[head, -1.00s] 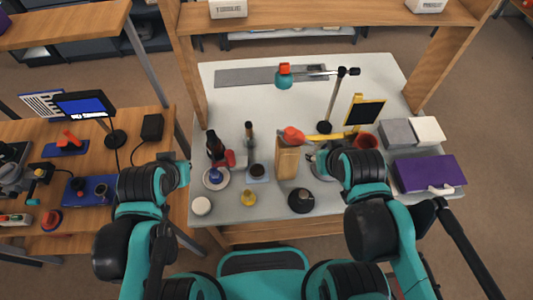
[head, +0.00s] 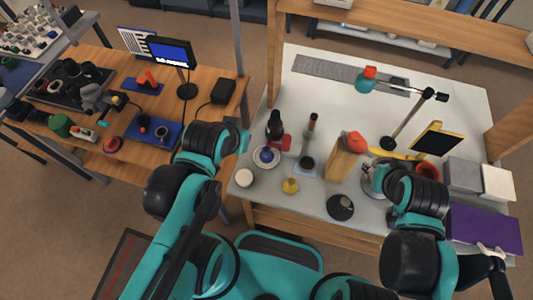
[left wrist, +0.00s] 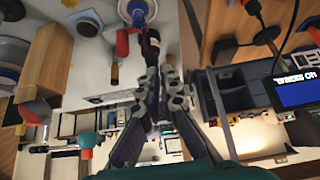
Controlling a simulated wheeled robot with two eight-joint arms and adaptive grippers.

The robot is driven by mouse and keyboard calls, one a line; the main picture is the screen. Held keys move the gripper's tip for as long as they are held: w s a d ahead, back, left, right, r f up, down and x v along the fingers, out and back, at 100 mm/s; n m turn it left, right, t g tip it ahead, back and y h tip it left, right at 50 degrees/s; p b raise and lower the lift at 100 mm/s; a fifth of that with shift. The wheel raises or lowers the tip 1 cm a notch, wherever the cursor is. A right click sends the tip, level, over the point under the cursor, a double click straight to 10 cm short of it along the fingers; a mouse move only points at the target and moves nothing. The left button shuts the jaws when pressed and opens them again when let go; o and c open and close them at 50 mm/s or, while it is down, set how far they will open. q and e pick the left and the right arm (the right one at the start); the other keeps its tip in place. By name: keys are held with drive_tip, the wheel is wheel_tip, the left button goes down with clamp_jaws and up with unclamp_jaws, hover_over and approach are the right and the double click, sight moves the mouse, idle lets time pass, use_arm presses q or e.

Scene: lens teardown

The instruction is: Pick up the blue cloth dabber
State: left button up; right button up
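The blue cloth dabber (head: 266,154) appears as a small blue knob on a white round dish (head: 259,164) at the left part of the white table. The left wrist view shows the blue piece (left wrist: 137,8) at its top edge, partly cut off, over the white dish (left wrist: 152,14).
A dark bottle (head: 274,127) and a red object (head: 285,142) stand close behind the dish. A wooden side table (head: 115,152) with a screen (head: 170,52) is at left.

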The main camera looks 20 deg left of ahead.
use_arm(q)
drive_tip(key=o, duration=0.5)
drive_tip(key=shift+w, duration=0.1)
drive_tip(key=o, duration=0.3)
drive_tip(key=shift+w+d+f+g, duration=0.1)
drive_tip(key=shift+w+g, duration=0.1)
drive_tip(key=shift+g, duration=0.1)
drive_tip(key=shift+o, duration=0.2)
drive_tip(key=m+g, duration=0.3)
drive_tip(key=g, duration=0.3)
hover_over(267, 149)
drive_tip(key=f, duration=1.1)
drive_tip(key=shift+s+b, duration=0.3)
drive_tip(key=shift+b, duration=0.1)
drive_tip(key=shift+f+g, duration=0.3)
drive_tip(key=shift+f, duration=0.45)
drive_tip(key=shift+f+b, duration=0.55)
drive_tip(key=shift+f, duration=0.4)
drive_tip(key=f+b, duration=0.1)
drive_tip(key=f, duration=0.1)
drive_tip(key=f+b, duration=0.1)
drive_tip(key=f, duration=0.2)
drive_tip(key=shift+w+f+b, duration=0.3)
drive_tip(key=shift+w+b, duration=0.1)
drive_tip(key=shift+r, duration=0.1)
